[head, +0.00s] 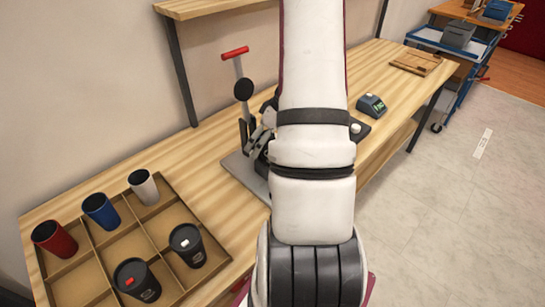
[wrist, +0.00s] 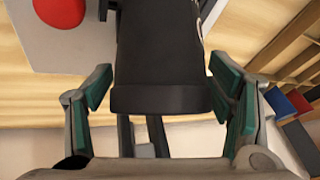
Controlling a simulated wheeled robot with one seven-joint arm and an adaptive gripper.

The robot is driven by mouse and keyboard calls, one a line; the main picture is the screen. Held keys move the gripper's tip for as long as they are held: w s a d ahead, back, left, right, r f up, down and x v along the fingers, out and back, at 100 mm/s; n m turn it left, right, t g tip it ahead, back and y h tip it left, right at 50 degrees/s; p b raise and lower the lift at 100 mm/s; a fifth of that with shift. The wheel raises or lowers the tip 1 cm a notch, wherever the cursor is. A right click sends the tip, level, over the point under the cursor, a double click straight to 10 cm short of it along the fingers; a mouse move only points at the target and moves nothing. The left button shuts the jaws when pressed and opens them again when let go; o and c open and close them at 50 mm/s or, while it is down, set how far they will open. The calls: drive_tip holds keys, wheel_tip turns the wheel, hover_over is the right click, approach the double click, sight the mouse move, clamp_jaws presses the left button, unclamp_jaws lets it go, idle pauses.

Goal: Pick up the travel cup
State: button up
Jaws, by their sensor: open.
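A black travel cup (wrist: 157,60) with a pale mark near its edge stands between the fingers of my gripper (wrist: 163,80) in the wrist view. The fingers have green pads and are open, one on each side of the cup. A gap shows on the left; the right finger is close to the cup, and I cannot tell whether it touches. In the head view my arm hides both my gripper and this cup. Two other black lidded cups, one with a red tab (head: 138,284) and one with a white tab (head: 187,247), stand in the tray.
The wooden divided tray (head: 168,228) also holds red (head: 55,239), blue (head: 101,212) and white (head: 143,188) cups. A lever press (head: 242,90) with a red handle stands on a grey base (head: 243,178) beside my arm. A small device (head: 371,106) sits farther right.

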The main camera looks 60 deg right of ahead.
drive_tip(key=shift+w+a+f, duration=0.1)
drive_tip(key=shift+w+f, duration=0.05)
drive_tip(key=shift+f, duration=0.2)
drive_tip(key=shift+c, duration=0.4)
drive_tip(key=c, duration=0.7)
drive_tip(key=shift+r, duration=0.1)
drive_tip(key=shift+c, duration=0.2)
